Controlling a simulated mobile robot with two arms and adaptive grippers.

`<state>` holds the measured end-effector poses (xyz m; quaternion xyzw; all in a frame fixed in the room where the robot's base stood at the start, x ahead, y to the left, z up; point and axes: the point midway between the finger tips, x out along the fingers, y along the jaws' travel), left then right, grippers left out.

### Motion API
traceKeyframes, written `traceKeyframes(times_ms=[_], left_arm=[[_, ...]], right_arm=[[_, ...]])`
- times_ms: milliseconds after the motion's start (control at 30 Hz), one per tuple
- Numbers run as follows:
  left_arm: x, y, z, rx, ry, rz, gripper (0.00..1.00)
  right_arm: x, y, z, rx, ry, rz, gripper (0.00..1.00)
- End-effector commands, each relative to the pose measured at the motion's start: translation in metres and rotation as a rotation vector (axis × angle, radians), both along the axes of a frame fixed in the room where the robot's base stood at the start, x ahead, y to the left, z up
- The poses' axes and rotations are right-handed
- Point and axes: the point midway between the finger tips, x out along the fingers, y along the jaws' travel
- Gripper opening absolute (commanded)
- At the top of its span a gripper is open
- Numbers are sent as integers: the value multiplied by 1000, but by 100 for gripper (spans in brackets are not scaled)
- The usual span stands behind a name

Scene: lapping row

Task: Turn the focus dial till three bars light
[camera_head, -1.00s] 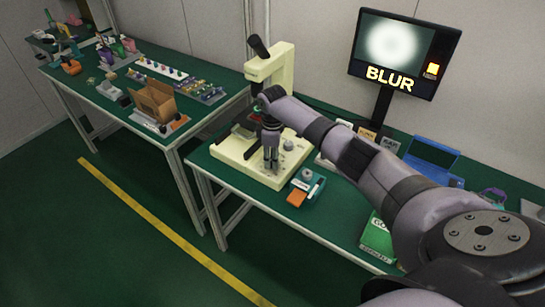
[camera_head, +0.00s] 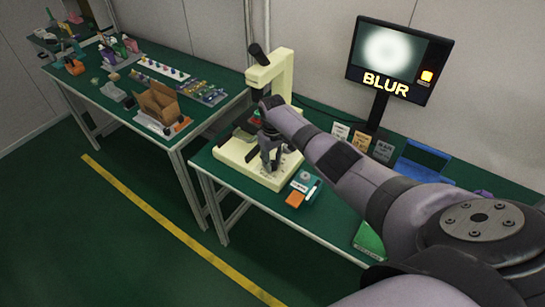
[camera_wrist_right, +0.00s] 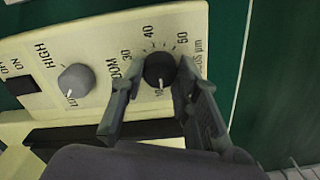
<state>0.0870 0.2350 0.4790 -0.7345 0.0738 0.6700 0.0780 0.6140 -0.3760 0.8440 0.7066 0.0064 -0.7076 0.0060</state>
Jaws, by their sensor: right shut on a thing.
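The cream microscope (camera_head: 283,75) stands on the near green bench, with its front panel low by my right gripper (camera_head: 269,163). In the right wrist view, the black focus dial (camera_wrist_right: 159,69) has a white pointer mark pointing down in the picture and a scale reading 30, 40, 50 around it. My right gripper (camera_wrist_right: 160,76) is shut on this dial, one finger on each side. The monitor (camera_head: 400,58) shows a blurred pale disc, the word BLUR and one lit yellow bar (camera_head: 427,76). My left gripper is out of view.
A grey knob (camera_wrist_right: 76,80) marked HIGH sits beside the dial on the panel. A teal tray (camera_head: 304,184) with small items lies in front of the microscope. Small cards (camera_head: 361,140) and a blue case (camera_head: 421,160) lie to the right. Another bench holds an open cardboard box (camera_head: 158,103).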

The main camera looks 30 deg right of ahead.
Motion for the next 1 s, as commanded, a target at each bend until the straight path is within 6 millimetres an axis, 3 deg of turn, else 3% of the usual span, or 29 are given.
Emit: traceKeyframes(times_ms=[400,1000], left_arm=[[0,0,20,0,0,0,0],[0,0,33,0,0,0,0]], right_arm=[[1,0,3,1,-2,-397,1],[1,-1,2,1,-3,-904,1]])
